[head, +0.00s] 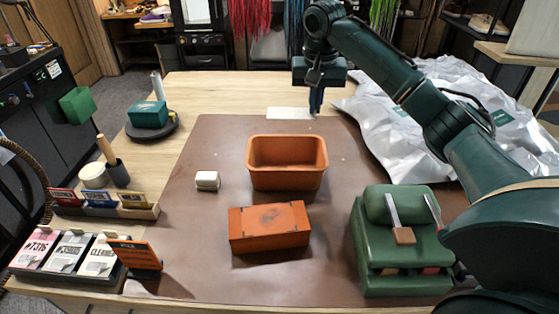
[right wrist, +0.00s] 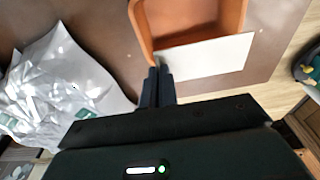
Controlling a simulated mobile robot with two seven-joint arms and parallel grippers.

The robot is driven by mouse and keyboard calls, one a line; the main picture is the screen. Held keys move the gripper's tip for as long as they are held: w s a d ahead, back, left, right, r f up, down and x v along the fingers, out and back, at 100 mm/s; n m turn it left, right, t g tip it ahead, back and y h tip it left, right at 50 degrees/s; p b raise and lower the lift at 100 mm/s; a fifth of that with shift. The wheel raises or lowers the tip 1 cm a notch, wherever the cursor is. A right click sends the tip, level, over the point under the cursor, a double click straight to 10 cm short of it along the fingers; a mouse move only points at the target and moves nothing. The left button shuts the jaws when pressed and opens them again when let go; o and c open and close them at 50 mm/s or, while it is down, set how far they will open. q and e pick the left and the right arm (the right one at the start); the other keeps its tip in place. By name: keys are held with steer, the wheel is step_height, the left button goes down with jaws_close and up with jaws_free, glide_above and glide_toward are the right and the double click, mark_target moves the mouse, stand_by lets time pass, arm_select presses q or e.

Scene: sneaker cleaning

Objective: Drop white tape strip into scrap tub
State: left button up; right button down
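The white tape strip (head: 290,113) is a flat pale rectangle at the far side of the workspace in the head view. My right gripper (head: 317,104) is at its right end, with the fingers close together on that end. In the right wrist view the strip (right wrist: 212,57) sticks out from my fingertips (right wrist: 157,75) and covers part of the tub's rim. The scrap tub (head: 287,182) is orange, open-topped and looks empty; it also shows in the right wrist view (right wrist: 143,22). My left gripper is not in view.
An orange block (head: 269,241) lies in front of the tub, and a small white block (head: 207,181) to its left. A green device (head: 405,272) stands at the right. Crumpled silver sheeting (head: 430,105) lies behind it. Card racks (head: 67,252) line the left.

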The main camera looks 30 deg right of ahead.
mark_target(314, 116)
steer(key=shift+s+f, duration=0.1)
steer(key=shift+f, duration=0.4)
step_height(314, 116, down, 3)
steer(key=b, duration=0.3)
steer(key=shift+f, duration=0.2)
steer(key=shift+f+b, duration=0.55)
steer(key=shift+b, duration=0.15)
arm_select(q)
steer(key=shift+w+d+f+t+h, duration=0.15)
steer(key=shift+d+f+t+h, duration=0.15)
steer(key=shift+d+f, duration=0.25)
arm_select(e)
steer(key=c, duration=1.6)
jaws_free()
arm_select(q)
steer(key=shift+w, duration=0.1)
arm_select(e)
steer(key=shift+r, duration=0.1)
